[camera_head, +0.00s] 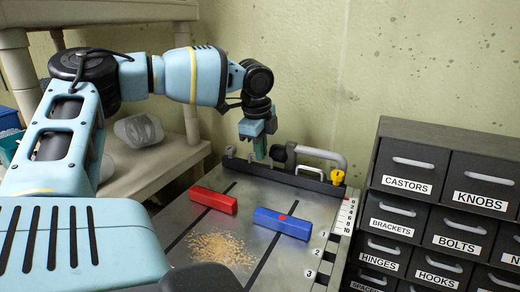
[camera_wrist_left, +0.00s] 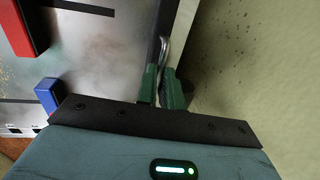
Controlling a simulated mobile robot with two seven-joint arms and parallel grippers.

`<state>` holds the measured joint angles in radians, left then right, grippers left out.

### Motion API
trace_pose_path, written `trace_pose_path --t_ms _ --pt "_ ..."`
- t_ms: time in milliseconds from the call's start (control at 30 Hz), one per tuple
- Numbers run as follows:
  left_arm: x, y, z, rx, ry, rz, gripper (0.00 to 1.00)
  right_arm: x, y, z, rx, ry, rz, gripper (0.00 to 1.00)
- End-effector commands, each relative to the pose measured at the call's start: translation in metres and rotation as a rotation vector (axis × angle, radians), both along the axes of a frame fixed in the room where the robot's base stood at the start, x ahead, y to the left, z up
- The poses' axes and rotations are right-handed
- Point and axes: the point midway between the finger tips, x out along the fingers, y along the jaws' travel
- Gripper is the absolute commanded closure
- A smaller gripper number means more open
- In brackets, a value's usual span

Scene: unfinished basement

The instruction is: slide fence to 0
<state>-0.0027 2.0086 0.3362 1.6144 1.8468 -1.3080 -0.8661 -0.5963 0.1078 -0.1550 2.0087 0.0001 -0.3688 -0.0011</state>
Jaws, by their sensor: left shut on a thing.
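The fence (camera_head: 300,180) is a dark rail across the back of the metal table, with a grey bent handle (camera_head: 336,158), a black knob and a yellow part on it. A red-tipped pointer (camera_head: 337,177) sits at its right end, near the 0 end of the white scale (camera_head: 346,216); the exact reading is too small to tell. My left gripper (camera_head: 260,150) reaches down at the rail's left part. The contact is partly hidden. My right gripper is not seen.
A red block (camera_head: 213,200) and a blue block (camera_head: 282,223) lie on the table (camera_head: 190,228), in front of the fence, near a patch of sawdust (camera_head: 218,249). A wall stands close behind. Labelled drawers (camera_head: 430,215) stand right, shelves (camera_head: 150,168) left.

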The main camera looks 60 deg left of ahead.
Motion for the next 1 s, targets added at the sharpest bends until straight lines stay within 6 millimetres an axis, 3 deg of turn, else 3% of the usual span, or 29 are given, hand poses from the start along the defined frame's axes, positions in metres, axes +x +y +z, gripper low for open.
trace_pose_path --t_ms 167,200,367,700,1000 --pt "0.003 0.002 0.002 0.008 -0.016 0.001 1.0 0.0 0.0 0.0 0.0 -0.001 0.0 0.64" --pt "0.003 0.003 0.002 0.008 -0.017 0.001 0.9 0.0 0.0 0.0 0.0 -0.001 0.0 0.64" --pt "0.003 0.002 0.002 0.007 -0.015 0.001 0.69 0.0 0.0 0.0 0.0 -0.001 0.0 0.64" --pt "0.002 0.001 0.005 0.006 -0.013 0.0 0.69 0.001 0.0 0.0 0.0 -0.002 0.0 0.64" --pt "-0.005 -0.002 0.047 0.006 -0.016 0.0 0.69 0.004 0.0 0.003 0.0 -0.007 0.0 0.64"
